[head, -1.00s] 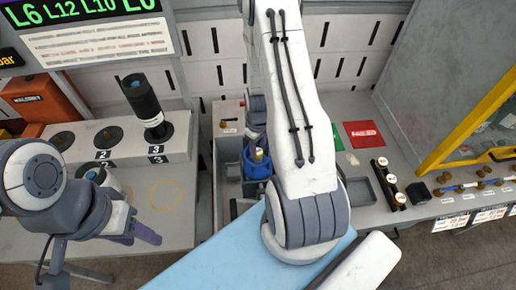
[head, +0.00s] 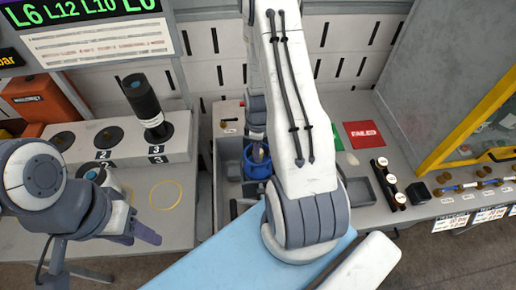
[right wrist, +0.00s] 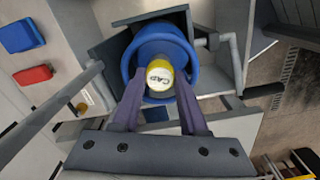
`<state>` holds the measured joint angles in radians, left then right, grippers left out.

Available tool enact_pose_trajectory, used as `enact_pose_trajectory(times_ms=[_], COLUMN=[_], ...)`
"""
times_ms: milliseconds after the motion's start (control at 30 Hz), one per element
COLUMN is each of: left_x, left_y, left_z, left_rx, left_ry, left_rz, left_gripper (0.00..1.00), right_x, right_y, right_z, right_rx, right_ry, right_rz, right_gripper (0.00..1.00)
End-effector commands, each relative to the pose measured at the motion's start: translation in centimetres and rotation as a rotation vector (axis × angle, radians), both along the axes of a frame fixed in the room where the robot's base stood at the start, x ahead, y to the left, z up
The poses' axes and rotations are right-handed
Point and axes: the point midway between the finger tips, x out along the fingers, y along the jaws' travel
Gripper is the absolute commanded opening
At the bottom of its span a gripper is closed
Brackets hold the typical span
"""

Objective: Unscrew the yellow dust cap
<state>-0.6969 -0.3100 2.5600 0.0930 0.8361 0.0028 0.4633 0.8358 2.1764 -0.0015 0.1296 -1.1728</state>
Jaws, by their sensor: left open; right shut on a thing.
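The yellow dust cap (right wrist: 159,77), with a pale top lettered "CAP", sits within a round blue holder (right wrist: 124,53) in the right wrist view. My right gripper (right wrist: 157,100) is shut on the cap, one purple finger on each side. In the head view, the blue holder (head: 258,172) stands in a grey bin and my right gripper (head: 257,152) reaches down into it, mostly hiding the cap. What is below the cap is hidden. My left gripper (head: 136,234) is open and empty at the lower left, above the table's front edge.
A black cylinder (head: 143,103) stands in the numbered rack (head: 118,138) at the left. Another cylinder (head: 100,177) stands behind my left arm. A red "FAILED" pad (head: 363,135) and a dark tray (head: 357,192) lie right of my right arm. Yellow-framed equipment (head: 470,120) bounds the far right.

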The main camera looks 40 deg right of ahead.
Motion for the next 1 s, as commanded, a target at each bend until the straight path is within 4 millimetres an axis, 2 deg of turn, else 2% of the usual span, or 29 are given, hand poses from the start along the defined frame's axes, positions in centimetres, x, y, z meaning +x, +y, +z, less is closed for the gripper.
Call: enact_pose_trajectory(times_ms=[300,433,633,667,700,1000], left_x=[0.0,0.0,0.0,0.0,0.0,0.0], left_y=[0.0,0.0,0.0,0.0,0.0,-0.01], left_z=[0.37,0.4,0.38,0.38,0.38,0.48], left_rx=[0.0,0.0,0.0,0.0,0.0,0.0], left_ry=[0.0,0.0,0.0,0.0,0.0,0.0], left_rz=[0.0,0.0,0.0,0.0,0.0,0.0], left_gripper=[0.5,0.5,0.5,0.5,0.5,0.5], right_x=[0.01,0.01,0.02,0.02,0.02,0.02], right_y=[0.0,0.0,-0.01,-0.01,-0.01,-0.01], right_z=[0.07,0.04,0.03,0.03,0.03,0.16], right_rx=[0.0,-0.001,-0.001,-0.001,-0.001,-0.001], right_ry=[0.0,0.0,0.0,0.0,0.0,-0.001], right_rz=[0.42,0.487,0.489,0.489,0.489,0.487], right_gripper=[0.0,0.0,0.0,0.5,0.66,0.68])
